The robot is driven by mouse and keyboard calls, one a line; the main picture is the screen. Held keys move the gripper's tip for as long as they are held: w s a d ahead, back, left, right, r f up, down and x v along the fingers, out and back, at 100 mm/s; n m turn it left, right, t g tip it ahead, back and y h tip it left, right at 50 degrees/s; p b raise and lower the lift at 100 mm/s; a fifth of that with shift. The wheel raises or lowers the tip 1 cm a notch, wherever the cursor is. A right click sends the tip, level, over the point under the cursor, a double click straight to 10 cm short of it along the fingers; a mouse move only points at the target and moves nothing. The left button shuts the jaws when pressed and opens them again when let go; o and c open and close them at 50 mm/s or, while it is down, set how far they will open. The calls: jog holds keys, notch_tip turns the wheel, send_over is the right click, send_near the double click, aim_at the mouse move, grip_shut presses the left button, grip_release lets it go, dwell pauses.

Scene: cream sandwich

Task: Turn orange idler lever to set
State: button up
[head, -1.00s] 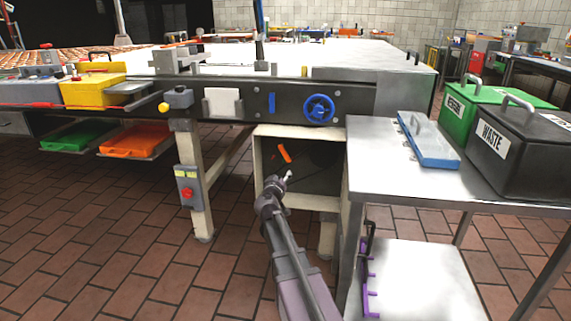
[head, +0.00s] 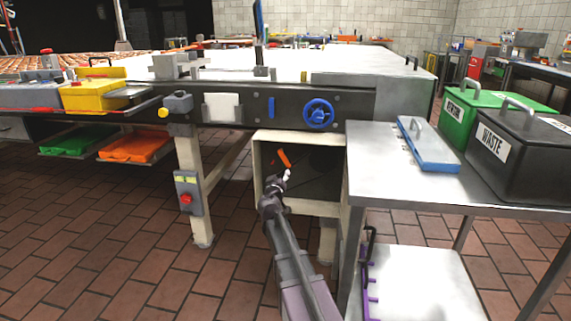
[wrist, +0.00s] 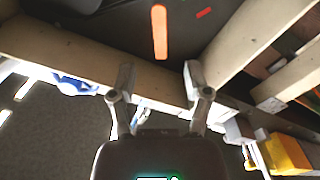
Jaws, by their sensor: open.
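The orange idler lever (head: 284,158) is inside the open-fronted cream housing (head: 301,207) under the machine's side. It stands tilted against a dark back panel. In the wrist view the lever (wrist: 160,32) is a long orange bar above and between my fingertips, with a small red-orange mark (wrist: 204,13) beside it. My gripper (head: 287,176) is just below the lever in the head view. In the wrist view my gripper (wrist: 158,78) has its two fingers spread apart with nothing between them. The fingers appear apart from the lever, and its set mark cannot be read.
The housing's cream edge (wrist: 60,50) crosses the wrist view near my fingers. A steel table (head: 400,185) stands close on the right. A blue handwheel (head: 319,113) is above the housing. A leg with a red-button box (head: 187,193) stands left.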

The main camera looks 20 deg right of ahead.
aim_at(286, 163)
jog(key=x, duration=1.1)
jog(key=shift+w+d, duration=0.15)
jog(key=shift+w, duration=0.05)
grip_shut()
